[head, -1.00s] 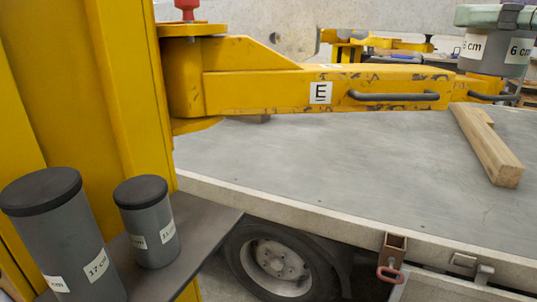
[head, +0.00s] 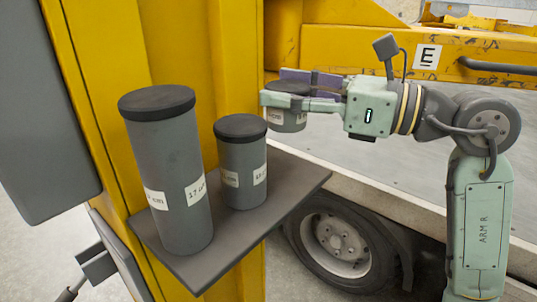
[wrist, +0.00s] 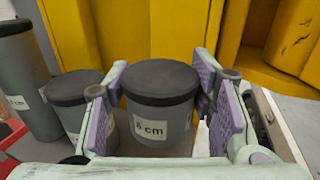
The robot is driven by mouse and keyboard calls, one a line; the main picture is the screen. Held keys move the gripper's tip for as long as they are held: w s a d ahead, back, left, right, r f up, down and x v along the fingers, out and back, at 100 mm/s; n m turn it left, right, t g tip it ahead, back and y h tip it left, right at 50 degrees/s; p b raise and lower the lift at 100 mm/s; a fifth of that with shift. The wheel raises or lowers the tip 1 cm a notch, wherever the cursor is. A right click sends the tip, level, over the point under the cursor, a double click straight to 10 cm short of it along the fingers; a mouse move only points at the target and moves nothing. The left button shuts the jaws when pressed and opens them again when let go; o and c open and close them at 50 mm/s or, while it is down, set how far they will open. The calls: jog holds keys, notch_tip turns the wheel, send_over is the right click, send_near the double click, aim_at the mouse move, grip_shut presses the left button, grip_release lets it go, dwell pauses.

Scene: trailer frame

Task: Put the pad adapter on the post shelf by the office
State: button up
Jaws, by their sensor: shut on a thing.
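My gripper (head: 276,98) is shut on a short grey cylindrical pad adapter (head: 287,120) with a dark cap. It holds the adapter upright, just right of the post and near the shelf's back edge. In the wrist view the adapter (wrist: 160,112) sits between the purple finger pads; its label reads as "8 cm" or "6 cm". The post shelf (head: 293,180) is a dark plate on the yellow post. Its right end is bare. The adapter appears above shelf level; whether it is fully over the plate cannot be told.
A tall adapter marked 17 cm (head: 172,180) and a medium adapter (head: 241,168) stand on the shelf's left and middle. The yellow post (head: 225,70) rises behind them. A yellow arm marked E (head: 420,40) and a grey deck (head: 400,165) lie beyond; a wheel (head: 340,240) is below.

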jog(key=shift+f, duration=3.5)
jog(key=shift+f, duration=0.2)
jog(key=o, duration=1.6)
jog(key=shift+o, duration=0.2)
jog(key=shift+r, duration=0.1)
jog(key=shift+r, duration=0.15)
jog(key=shift+s+d, duration=0.1)
jog(key=shift+d, duration=0.3)
jog(key=b+v, duration=0.2)
jog(key=v, duration=0.9)
jog(key=shift+b, duration=0.3)
jog(key=shift+s+d, duration=0.1)
